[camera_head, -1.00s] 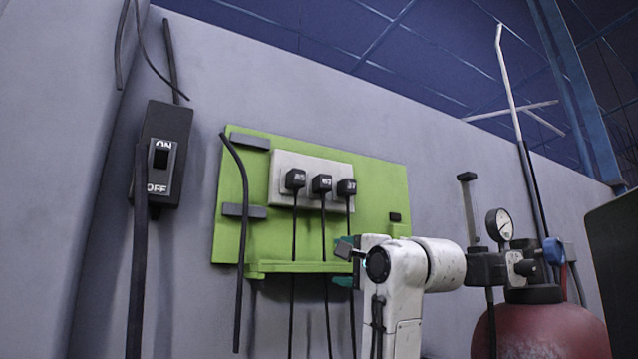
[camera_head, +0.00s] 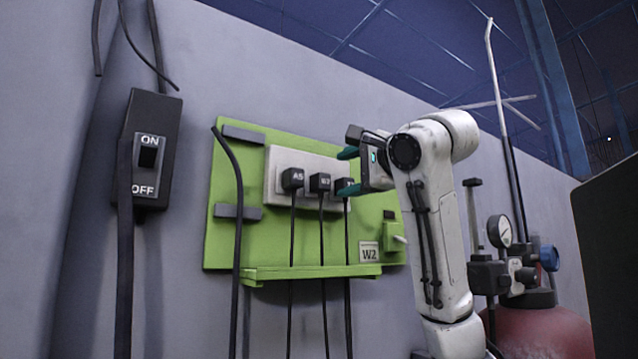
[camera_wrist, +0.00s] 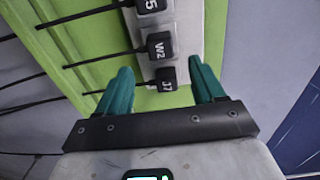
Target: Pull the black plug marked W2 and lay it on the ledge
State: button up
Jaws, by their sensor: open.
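The black plug marked W2 (camera_head: 320,183) sits in the pale socket strip (camera_head: 272,160), the middle of three plugs, its cord hanging down. It also shows in the wrist view (camera_wrist: 159,46). My gripper (camera_head: 341,172) is open and empty at the strip's right end. In the wrist view its teal fingers (camera_wrist: 160,65) point toward the plugs. The plug marked J7 (camera_wrist: 166,78) shows between them, with W2 just beyond the fingertips. Contact cannot be told. The green ledge (camera_head: 310,272) runs along the board's bottom and looks bare.
The plug marked A5 (camera_head: 292,180) is left of W2. A W2 label plate (camera_head: 369,253) is low on the green board (camera_head: 225,190). A loose black cable crosses the board's left side. An ON/OFF switch box (camera_head: 150,150) is further left; a red tank (camera_head: 540,330) with a gauge stands right.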

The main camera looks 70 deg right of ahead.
aim_at(326, 181)
jog(key=shift+p+x, duration=0.8)
jog(key=shift+x, duration=3.7)
grip_shut()
jog(key=shift+b+v, duration=1.15)
jog(key=shift+v, duration=1.9)
